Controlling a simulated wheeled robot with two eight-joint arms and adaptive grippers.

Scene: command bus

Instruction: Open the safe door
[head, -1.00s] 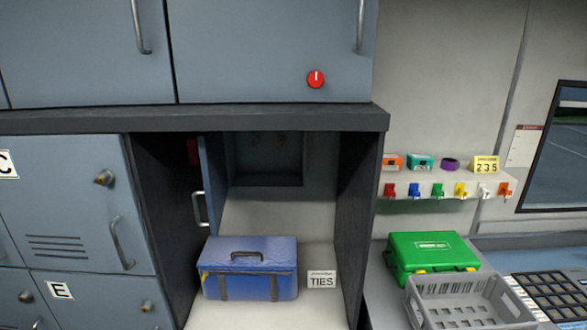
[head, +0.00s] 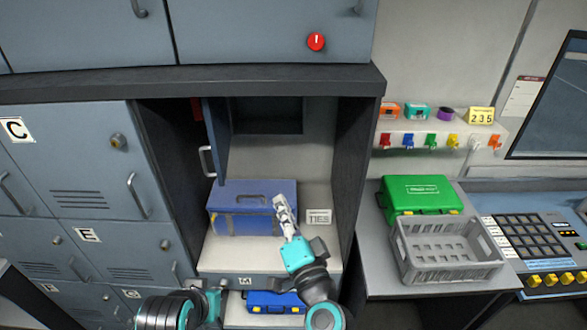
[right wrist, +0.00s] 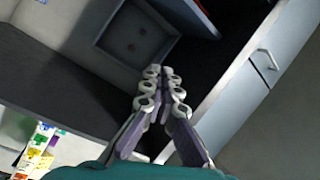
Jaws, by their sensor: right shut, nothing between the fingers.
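The safe is a dark square recess (head: 268,115) in the back wall of the open cubby. A blue-grey door panel (head: 216,135) with a pale handle (head: 207,162) stands swung outward on the recess's left side. In the right wrist view the recess (right wrist: 135,42) shows past the fingers, with a blue panel edge (right wrist: 192,12) beside it. My right gripper (head: 280,200) is shut and empty, in front of the blue toolbox and right of and below the handle. It also shows in the right wrist view (right wrist: 160,75). My left gripper (head: 208,292) is low at the cubby's front edge, its fingers unclear.
The dark right side wall (head: 355,170) bounds the cubby. A green case (head: 415,194) and grey crate (head: 450,262) sit on the right counter. Lettered lockers (head: 75,165) stand left.

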